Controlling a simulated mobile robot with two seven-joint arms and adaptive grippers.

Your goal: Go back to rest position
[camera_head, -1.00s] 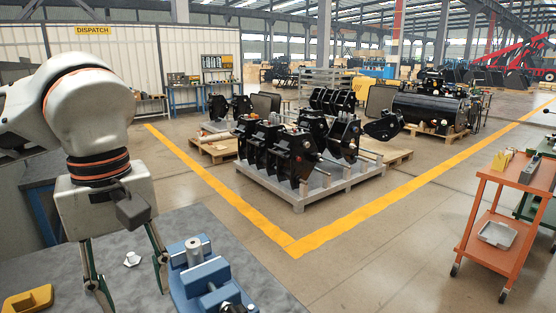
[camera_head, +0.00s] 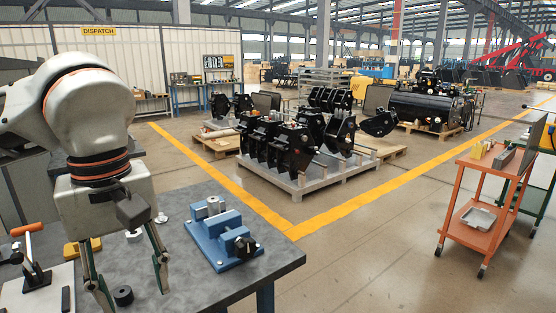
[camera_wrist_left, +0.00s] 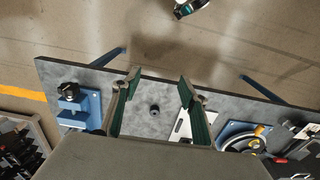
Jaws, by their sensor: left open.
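My left gripper (camera_head: 130,283) is open and empty above the grey worktable (camera_head: 275,262) at the lower left of the head view. In the left wrist view its two fingers (camera_wrist_left: 157,88) stand wide apart, with the table top below them. A small black ring-shaped part (camera_head: 123,296) lies on the table beside the fingers in the head view. It shows between the fingers in the left wrist view (camera_wrist_left: 155,110), apart from both.
A blue vise-like fixture (camera_head: 222,235) stands on the table to the right of the gripper. A toggle clamp with an orange handle (camera_head: 32,250) and a yellow part (camera_head: 80,247) are at left. An orange cart (camera_head: 480,205) stands far right. The floor between is clear.

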